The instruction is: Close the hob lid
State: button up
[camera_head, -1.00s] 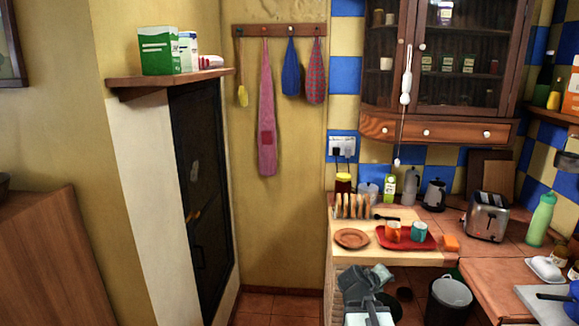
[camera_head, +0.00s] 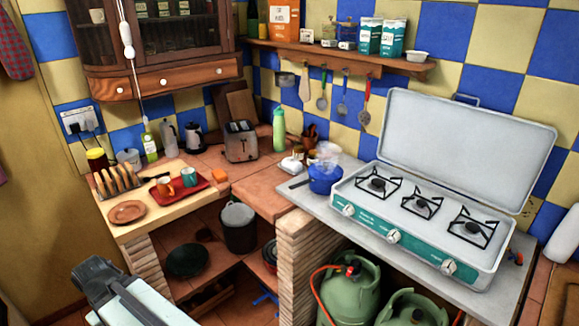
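The hob (camera_head: 420,220) stands on a grey slab at the right of the head view. It is white with a green front, three burners and three knobs. Its pale grey lid (camera_head: 462,148) is raised and leans back towards the tiled wall, with a small handle on its top edge. My gripper (camera_head: 92,272) is at the lower left, in front of the wooden counter and well away from the hob. Its fingertips are too unclear to tell whether they are open or shut.
A blue pot (camera_head: 325,178) stands just left of the hob. A shelf (camera_head: 350,58) with boxes and hanging utensils (camera_head: 343,105) is on the wall behind. A red tray (camera_head: 180,190) and a toaster (camera_head: 241,142) are on the left counter. Green gas bottles (camera_head: 348,290) stand below the hob.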

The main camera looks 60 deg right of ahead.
aim_at(495, 159)
jog(key=z, duration=2.55)
jog(key=k, duration=1.1)
jog(key=u, duration=0.5)
jog(key=i, duration=0.95)
jog(key=z, duration=0.1)
